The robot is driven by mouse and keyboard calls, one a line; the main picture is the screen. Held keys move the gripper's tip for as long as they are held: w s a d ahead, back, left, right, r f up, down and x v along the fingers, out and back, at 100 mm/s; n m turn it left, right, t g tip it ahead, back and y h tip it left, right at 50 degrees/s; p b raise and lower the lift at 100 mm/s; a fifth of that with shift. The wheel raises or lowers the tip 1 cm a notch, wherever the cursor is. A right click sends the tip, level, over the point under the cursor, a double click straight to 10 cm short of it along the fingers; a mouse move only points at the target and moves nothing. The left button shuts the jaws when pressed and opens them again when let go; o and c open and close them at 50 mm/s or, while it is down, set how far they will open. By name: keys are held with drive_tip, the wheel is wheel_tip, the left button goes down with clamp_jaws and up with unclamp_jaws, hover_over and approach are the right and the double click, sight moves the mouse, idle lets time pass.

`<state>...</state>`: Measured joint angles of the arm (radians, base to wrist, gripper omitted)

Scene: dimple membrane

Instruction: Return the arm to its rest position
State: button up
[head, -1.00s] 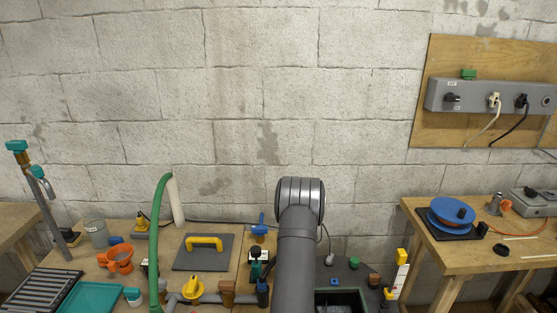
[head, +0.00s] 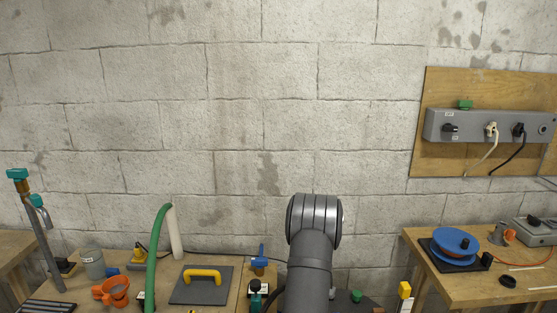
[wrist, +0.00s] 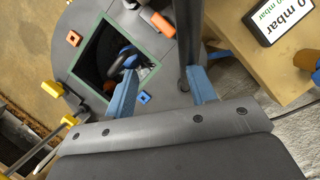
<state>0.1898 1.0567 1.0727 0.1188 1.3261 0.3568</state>
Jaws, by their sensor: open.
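My arm (head: 311,255) rises in the lower middle of the head view; its gripper is out of that view. In the wrist view my gripper (wrist: 165,92) shows two blue fingers spread well apart, with nothing held between them. Beyond the fingers is a round grey surface (wrist: 95,20) with a square opening (wrist: 92,62) framed in green. A black and blue item (wrist: 124,60) shows in the dark opening; its shape is hard to tell. A grey post (wrist: 187,35) stands just past the gap between the fingers.
The wrist view also shows a display reading mbar (wrist: 283,22) and a yellow-topped part (wrist: 68,120).

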drive_tip(key=s+d+f+m+t, duration=0.3)
drive_tip(key=s+f+m, duration=0.3)
drive_tip(key=m, duration=0.4)
drive_tip(key=shift+s+d+y, duration=0.2)
drive_tip(key=shift+d+y, duration=0.2)
drive_tip(key=shift+d, duration=0.45)
drive_tip(key=w+a+r+n+g+h, duration=0.1)
drive_tip(key=w+a+r+n+g, duration=0.3)
drive_tip(key=n, duration=0.8)
drive_tip(key=shift+w+a+r+n, duration=0.4)
drive_tip(key=shift+w+a+r, duration=0.75)
drive_tip(key=shift+w+r, duration=0.7)
drive_tip(key=shift+o, duration=0.2)
drive_tip(key=shift+w+f, duration=0.1)
